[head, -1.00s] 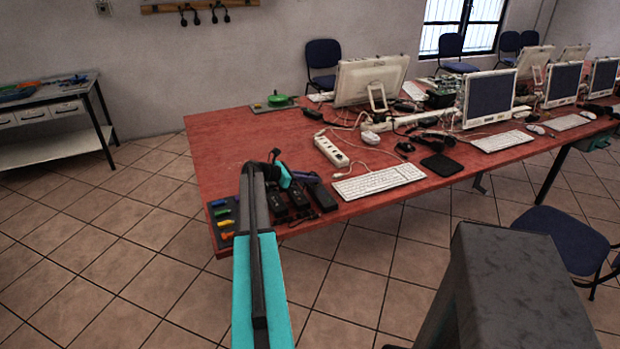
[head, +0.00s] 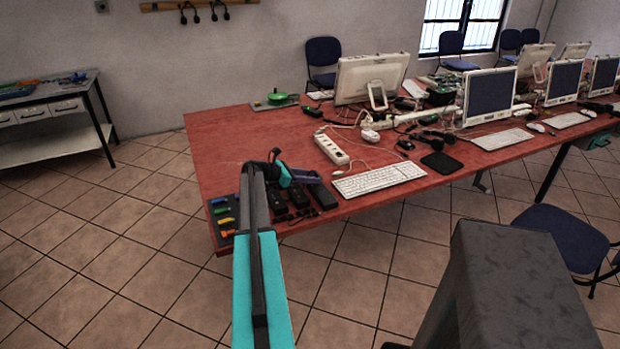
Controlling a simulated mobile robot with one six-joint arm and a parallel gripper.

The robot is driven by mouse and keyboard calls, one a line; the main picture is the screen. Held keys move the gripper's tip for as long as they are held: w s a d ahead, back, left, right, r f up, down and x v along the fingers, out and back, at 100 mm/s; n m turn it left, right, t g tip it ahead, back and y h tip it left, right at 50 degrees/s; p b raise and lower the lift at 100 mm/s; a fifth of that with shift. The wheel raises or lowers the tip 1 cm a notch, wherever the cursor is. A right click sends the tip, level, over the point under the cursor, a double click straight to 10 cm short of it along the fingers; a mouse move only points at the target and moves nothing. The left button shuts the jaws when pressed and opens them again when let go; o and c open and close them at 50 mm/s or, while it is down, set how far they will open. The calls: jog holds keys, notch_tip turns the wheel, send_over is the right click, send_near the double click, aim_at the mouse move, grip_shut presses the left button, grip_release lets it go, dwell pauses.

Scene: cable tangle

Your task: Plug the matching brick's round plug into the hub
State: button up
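Several black bricks (head: 298,197) lie in a row near the front left edge of the red table, partly hidden by my arm. My gripper (head: 308,177) is over or just above the right-hand bricks, at the end of my teal and black arm. Its fingers are too small and dark to tell whether they are open or shut, or hold anything. No round plug can be made out. I cannot tell which item is the hub.
Coloured pieces (head: 222,211) lie on a dark mat left of my arm. A white power strip (head: 331,149) and a white keyboard (head: 379,180) lie right of the bricks. Cables and monitors (head: 371,80) crowd the back. The table's left part (head: 225,145) is clear.

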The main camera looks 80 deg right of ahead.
jog(key=b+v, duration=0.2)
jog(key=v, duration=1.1)
jog(key=shift+w+a+r, duration=0.1)
jog(key=shift+w+a, duration=0.2)
